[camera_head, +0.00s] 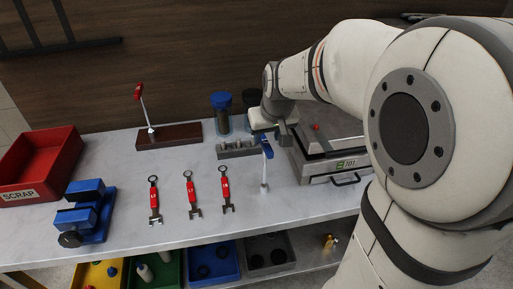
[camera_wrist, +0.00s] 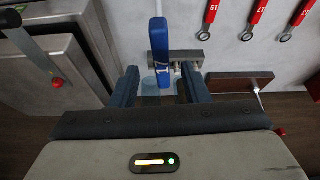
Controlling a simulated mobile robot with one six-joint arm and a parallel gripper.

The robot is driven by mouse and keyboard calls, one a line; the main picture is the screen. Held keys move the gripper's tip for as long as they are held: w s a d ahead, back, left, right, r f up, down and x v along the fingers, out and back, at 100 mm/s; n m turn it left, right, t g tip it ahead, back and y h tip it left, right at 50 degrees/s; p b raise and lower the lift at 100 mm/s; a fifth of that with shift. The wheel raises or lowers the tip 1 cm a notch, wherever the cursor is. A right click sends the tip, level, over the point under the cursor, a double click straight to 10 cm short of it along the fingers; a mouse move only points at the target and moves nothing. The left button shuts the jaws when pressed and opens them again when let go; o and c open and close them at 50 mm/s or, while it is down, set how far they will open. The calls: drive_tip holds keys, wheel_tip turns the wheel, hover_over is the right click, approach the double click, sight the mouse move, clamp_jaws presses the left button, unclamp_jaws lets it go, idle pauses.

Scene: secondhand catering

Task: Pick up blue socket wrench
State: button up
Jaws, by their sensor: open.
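My gripper (camera_wrist: 161,76) is open and holds nothing. In the head view my gripper (camera_head: 281,132) is at the height of the handle, just beside it; its fingertips are partly hidden. The wrench's lower end is hard to see in the wrist view.
Several red wrenches (camera_head: 189,192), a blue vise (camera_head: 84,212) and a red scrap bin (camera_head: 38,165) lie to the left.

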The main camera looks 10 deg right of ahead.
sight(266, 141)
drive_tip(key=p+x, duration=0.1)
drive_tip(key=x, duration=0.4)
drive_tip(key=shift+a+f, duration=0.1)
drive_tip(key=shift+f, duration=0.25)
drive_tip(key=shift+c, duration=0.5)
clamp_jaws()
drive_tip(key=shift+r, duration=0.1)
